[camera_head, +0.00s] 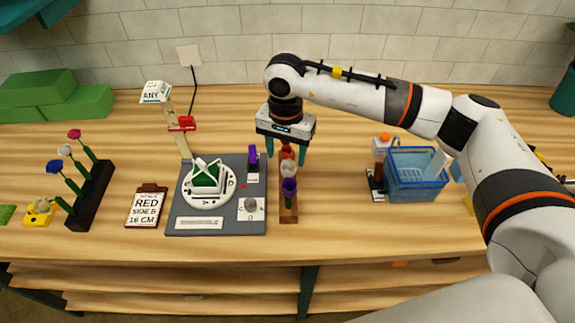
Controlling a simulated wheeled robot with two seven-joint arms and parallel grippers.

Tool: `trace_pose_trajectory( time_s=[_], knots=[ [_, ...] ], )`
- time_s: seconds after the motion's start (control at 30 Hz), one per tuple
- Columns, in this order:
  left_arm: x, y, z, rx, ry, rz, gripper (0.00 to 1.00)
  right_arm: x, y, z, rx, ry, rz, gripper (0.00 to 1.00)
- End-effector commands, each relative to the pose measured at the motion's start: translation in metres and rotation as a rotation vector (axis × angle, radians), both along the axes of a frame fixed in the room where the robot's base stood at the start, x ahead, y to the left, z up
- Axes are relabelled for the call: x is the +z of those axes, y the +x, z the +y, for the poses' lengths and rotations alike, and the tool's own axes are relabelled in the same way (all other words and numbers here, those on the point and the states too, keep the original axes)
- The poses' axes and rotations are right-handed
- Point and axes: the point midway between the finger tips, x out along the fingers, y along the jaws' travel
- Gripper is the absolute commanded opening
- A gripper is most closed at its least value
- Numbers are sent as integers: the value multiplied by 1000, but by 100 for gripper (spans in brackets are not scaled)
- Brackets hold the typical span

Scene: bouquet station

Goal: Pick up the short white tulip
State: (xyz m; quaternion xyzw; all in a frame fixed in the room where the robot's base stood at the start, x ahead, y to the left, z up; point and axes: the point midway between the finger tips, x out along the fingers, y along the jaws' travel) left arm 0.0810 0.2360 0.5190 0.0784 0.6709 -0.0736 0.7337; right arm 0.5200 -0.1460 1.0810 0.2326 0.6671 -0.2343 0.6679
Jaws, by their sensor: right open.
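A white tulip (289,168) stands in a brown wooden rack (289,215) near the middle of the table, between a red-orange flower (287,152) behind it and a purple one (289,187) in front. Its stem is mostly hidden from above. Another white flower (65,150) stands on a longer visible stem in a dark rack (92,195) at the left. My right gripper (287,154) points down with its teal fingers apart, over the back end of the brown rack. Its fingers are on either side of the red-orange flower; contact cannot be made out. My left gripper is out of view.
A grey board (180,215) with a white round holder and green foam lies left of the brown rack. A blue basket (417,182) stands at the right.

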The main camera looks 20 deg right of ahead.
Motion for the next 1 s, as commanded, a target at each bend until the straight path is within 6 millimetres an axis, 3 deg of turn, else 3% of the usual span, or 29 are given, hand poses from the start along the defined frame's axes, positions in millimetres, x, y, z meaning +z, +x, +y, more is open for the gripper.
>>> trace_pose_trajectory(
  time_s=[0.17,0.4,0.6,0.8,0.87,1.0],
  knots=[
    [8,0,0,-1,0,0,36,-12,-1,0,0,0,2,59],
    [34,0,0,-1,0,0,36,-39,-4,-4,0,2,5,59],
    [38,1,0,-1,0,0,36,-61,-3,-3,0,3,2,59],
    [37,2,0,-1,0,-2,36,-63,-3,-3,1,2,0,59],
    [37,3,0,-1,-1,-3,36,-63,-3,-3,0,3,0,52],
    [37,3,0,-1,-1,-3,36,-63,-3,-3,0,3,0,29]
  ],
)
